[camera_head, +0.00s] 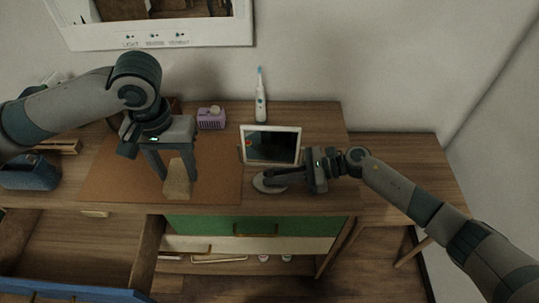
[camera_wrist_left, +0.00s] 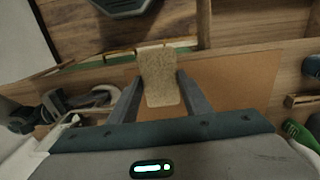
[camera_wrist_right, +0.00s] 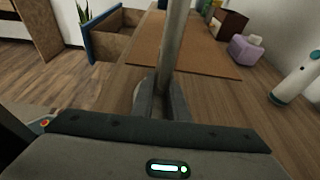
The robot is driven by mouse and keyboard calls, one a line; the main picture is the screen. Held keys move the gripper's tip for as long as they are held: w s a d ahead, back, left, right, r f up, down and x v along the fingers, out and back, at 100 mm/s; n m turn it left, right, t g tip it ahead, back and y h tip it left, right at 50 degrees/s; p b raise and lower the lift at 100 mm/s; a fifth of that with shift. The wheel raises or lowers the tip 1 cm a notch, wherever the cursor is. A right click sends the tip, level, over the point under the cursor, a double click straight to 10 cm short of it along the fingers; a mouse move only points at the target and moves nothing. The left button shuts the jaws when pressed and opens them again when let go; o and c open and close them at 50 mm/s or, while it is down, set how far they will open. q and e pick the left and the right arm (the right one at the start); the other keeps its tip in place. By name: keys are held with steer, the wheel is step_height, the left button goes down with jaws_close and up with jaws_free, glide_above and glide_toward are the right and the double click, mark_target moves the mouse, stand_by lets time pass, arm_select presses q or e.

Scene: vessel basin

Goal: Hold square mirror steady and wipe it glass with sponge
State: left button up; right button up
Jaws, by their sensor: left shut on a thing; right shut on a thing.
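The square mirror (camera_head: 270,146) has a white frame and a dark glass, and stands upright on a grey base (camera_head: 263,186) near the table's front edge. My right gripper (camera_head: 283,178) is shut on the mirror low down, just above the base. In the right wrist view the mirror (camera_wrist_right: 174,50) shows edge-on as a narrow upright strip between the fingers. My left gripper (camera_head: 170,172) is shut on a tan sponge (camera_head: 177,188), held over the brown mat, left of the mirror and apart from it. The sponge (camera_wrist_left: 158,75) juts out between the fingers in the left wrist view.
A brown mat (camera_head: 110,180) covers the table's left part. A purple box (camera_head: 211,119) and an electric toothbrush (camera_head: 261,98) stand at the back. A blue item (camera_head: 28,172) lies at far left. An open drawer (camera_head: 75,255) juts out below. The table's right end is clear.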

stand_by(0.5)
arm_select(q)
steer(key=s+d+f+n+t, duration=0.1)
steer(key=s+d+f+t, duration=0.15)
steer(key=f, duration=0.55)
steer(key=s+d+f+n+t, duration=0.1)
steer(key=s+d+f, duration=0.2)
steer(key=f, duration=0.5)
steer(key=s+d+f+t+y, duration=0.1)
steer(key=s+d+f+t, duration=0.5)
steer(key=s+d+f, duration=0.25)
steer(key=w+d+r+m+t+h, duration=0.3)
steer(key=w+d+r+t, duration=0.15)
steer(key=w+r, duration=0.3)
steer(key=w+a+r+t, duration=0.1)
steer(key=r+t, duration=0.1)
steer(key=r, duration=0.4)
steer(key=w+a+r+n+t+y, duration=0.1)
steer(key=w+a+r+t, duration=0.1)
steer(key=r, duration=0.4)
steer(key=shift+r, duration=0.15)
steer(key=shift+w, duration=0.15)
